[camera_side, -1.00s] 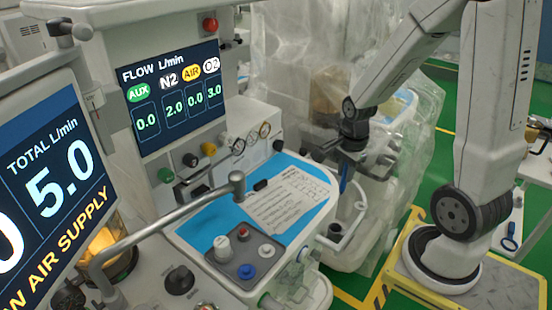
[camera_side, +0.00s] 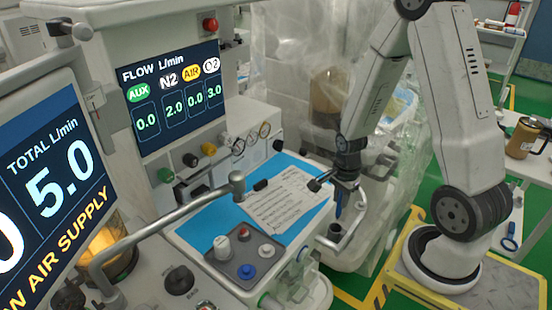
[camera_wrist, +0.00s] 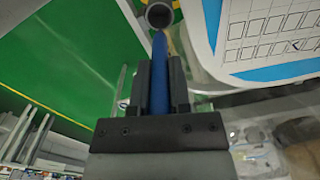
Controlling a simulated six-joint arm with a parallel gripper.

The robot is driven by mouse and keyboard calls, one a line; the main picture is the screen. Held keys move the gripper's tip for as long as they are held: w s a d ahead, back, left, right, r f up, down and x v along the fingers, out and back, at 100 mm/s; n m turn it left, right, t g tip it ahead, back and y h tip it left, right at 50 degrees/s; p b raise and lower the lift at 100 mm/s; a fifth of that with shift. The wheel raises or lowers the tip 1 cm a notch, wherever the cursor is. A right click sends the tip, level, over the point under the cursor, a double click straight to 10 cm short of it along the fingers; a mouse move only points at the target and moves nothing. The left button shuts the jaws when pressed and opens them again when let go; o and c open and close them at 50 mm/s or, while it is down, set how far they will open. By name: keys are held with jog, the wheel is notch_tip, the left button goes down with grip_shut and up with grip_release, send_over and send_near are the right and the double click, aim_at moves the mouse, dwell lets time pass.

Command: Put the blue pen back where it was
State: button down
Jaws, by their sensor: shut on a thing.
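My gripper (camera_side: 343,187) is shut on the blue pen (camera_side: 338,206), which points down below the jaws. In the wrist view the pen (camera_wrist: 159,75) lies between the two fingers of my gripper (camera_wrist: 160,82), its tip towards a round dark-mouthed holder (camera_wrist: 159,15). In the side view this small holder (camera_side: 335,231) sits on the end of a grey bracket at the cart's right edge. The pen tip appears just above the holder's mouth. I cannot tell whether they touch.
The cart's blue worktop (camera_side: 202,222) with a paper form (camera_side: 283,203) lies left of the holder. A panel of knobs (camera_side: 243,258) is at its front. A plastic-draped machine (camera_side: 300,80) stands behind. Green floor (camera_wrist: 60,50) is open on the other side.

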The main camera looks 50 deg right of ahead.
aim_at(338, 215)
jog(key=shift+f, duration=2.15)
jog(key=shift+f, duration=1.8)
jog(key=shift+f, duration=0.15)
jog(key=c, duration=0.8)
grip_release()
jog(key=shift+c, duration=0.2)
jog(key=shift+r, duration=0.2)
jog(key=shift+r, duration=5.95)
